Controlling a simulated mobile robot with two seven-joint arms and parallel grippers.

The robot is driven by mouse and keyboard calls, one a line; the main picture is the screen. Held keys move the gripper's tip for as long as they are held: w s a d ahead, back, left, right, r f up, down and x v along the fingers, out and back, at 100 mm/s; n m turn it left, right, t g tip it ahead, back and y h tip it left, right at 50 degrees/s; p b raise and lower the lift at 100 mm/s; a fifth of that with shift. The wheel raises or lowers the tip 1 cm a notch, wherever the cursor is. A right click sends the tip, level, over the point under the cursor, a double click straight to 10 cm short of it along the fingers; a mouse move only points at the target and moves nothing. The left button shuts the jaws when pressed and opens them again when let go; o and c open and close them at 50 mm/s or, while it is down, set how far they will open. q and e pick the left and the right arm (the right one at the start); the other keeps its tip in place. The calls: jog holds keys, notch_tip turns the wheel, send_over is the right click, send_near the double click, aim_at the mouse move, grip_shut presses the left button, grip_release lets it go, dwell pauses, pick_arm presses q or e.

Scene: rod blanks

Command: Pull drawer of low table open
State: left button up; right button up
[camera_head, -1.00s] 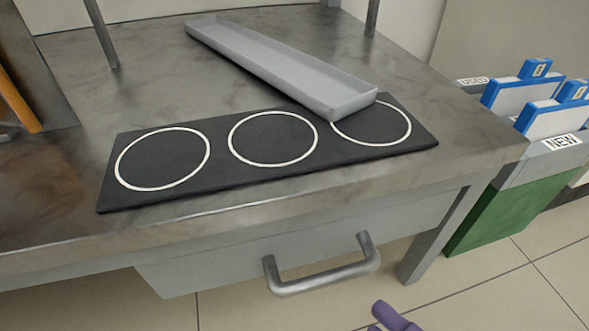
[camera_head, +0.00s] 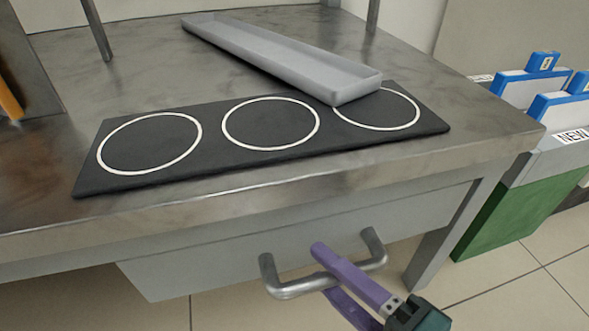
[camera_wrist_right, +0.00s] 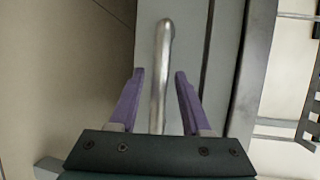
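The low table (camera_head: 170,65) has a grey metal top. Its drawer (camera_head: 215,265) sits under the front edge and looks closed. The drawer's silver bar handle (camera_head: 290,289) shows in the head view and upright in the right wrist view (camera_wrist_right: 160,75). My right gripper (camera_head: 325,270) has purple fingers and is at the handle, one finger above the bar and one below. In the right wrist view the fingers (camera_wrist_right: 160,75) are open on both sides of the bar, with gaps between. My left gripper is not in view.
A black mat (camera_head: 215,150) with three white rings lies on the tabletop. A long grey tray (camera_head: 290,65) rests partly on it. A green bin (camera_head: 515,215) with blue-framed holders (camera_head: 555,110) stands at the right. The table leg (camera_head: 450,240) is right of the handle.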

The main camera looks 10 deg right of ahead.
grip_shut()
dwell(1.2)
